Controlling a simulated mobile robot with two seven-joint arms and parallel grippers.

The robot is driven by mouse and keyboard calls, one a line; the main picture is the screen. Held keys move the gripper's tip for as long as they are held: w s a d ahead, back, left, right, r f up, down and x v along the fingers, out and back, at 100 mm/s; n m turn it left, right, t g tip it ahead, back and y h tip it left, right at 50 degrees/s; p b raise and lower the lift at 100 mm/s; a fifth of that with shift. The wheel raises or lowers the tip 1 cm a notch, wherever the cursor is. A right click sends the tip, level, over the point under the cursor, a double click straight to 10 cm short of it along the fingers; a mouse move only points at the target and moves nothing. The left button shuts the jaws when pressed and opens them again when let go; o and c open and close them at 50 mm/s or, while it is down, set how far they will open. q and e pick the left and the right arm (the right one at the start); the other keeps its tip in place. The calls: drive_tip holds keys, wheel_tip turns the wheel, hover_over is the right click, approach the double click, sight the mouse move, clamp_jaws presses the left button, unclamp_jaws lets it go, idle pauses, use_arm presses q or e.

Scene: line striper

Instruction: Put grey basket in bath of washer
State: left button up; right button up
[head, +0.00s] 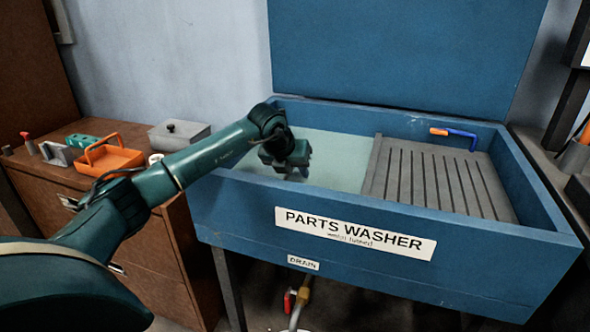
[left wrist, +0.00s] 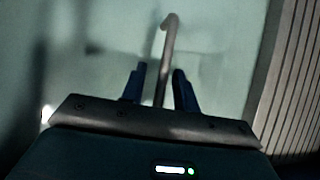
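The parts washer (head: 400,265) is a blue tub with a raised lid. Its bath (head: 340,155), full of pale green liquid, is on the left side. My left gripper (head: 287,163) is low over the bath. In the left wrist view its two blue fingers (left wrist: 159,85) are apart. A thin grey hooked bar (left wrist: 167,50), likely the grey basket's handle, passes between them with a gap on each side. Faint outlines show in the liquid around it; the basket's body cannot be made out. My right gripper is not in view.
A slatted grey drainboard (head: 440,180) fills the tub's right side, with a blue and orange tool (head: 453,135) behind it. A wooden cabinet (head: 110,215) at left holds an orange basket (head: 112,160), a grey lidded box (head: 180,134) and small parts.

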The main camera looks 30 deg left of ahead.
use_arm(q)
drive_tip(key=shift+r, duration=0.1)
drive_tip(key=v, duration=1.2)
drive_tip(key=shift+p, duration=0.35)
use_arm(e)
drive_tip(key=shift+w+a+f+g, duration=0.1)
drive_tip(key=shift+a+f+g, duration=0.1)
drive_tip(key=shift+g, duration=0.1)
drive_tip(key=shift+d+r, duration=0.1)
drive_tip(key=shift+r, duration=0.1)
